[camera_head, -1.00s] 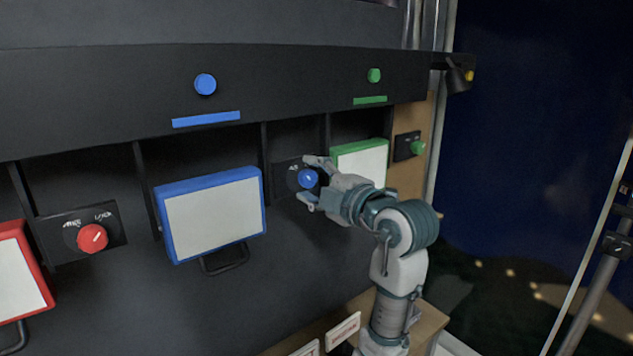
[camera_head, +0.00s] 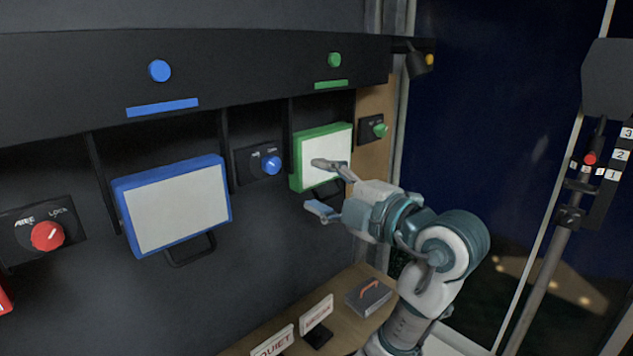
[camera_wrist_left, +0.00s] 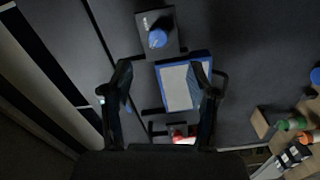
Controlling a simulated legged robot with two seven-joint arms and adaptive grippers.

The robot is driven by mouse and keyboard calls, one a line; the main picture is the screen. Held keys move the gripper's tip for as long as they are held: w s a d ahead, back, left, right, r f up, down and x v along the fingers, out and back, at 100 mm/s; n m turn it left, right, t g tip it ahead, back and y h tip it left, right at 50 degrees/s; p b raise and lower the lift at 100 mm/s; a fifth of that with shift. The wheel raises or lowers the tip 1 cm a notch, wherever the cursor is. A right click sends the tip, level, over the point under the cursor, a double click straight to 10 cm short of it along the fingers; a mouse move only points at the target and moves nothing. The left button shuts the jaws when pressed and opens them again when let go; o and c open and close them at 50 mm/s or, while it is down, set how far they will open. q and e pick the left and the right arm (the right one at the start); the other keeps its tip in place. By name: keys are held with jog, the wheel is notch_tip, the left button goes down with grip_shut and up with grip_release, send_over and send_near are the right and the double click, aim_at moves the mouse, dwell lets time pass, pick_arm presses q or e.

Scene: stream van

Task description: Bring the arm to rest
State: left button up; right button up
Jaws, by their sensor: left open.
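My left gripper (camera_head: 323,187) is open and empty, its two fingers spread apart. In the head view it hangs in front of the panel, overlapping the lower part of the green-framed white screen (camera_head: 309,179). It is to the right of the blue knob (camera_head: 270,165) and apart from it. The wrist view shows both open fingers (camera_wrist_left: 162,75) with nothing held between them. The blue knob (camera_wrist_left: 157,38) and the blue-framed screen (camera_wrist_left: 176,90) lie beyond the fingers there. My right gripper is not in view.
The blue-framed screen (camera_head: 178,207) and red knob (camera_head: 47,236) sit to the left. A green knob (camera_head: 379,130) is on the wooden side. Below, a wooden shelf (camera_head: 352,336) holds signs and a grey box (camera_head: 368,297). A pole (camera_head: 545,266) stands at the right.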

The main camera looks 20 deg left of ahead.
pick_arm(q)
jog(key=shift+a, duration=0.3)
jog(key=shift+w, duration=0.1)
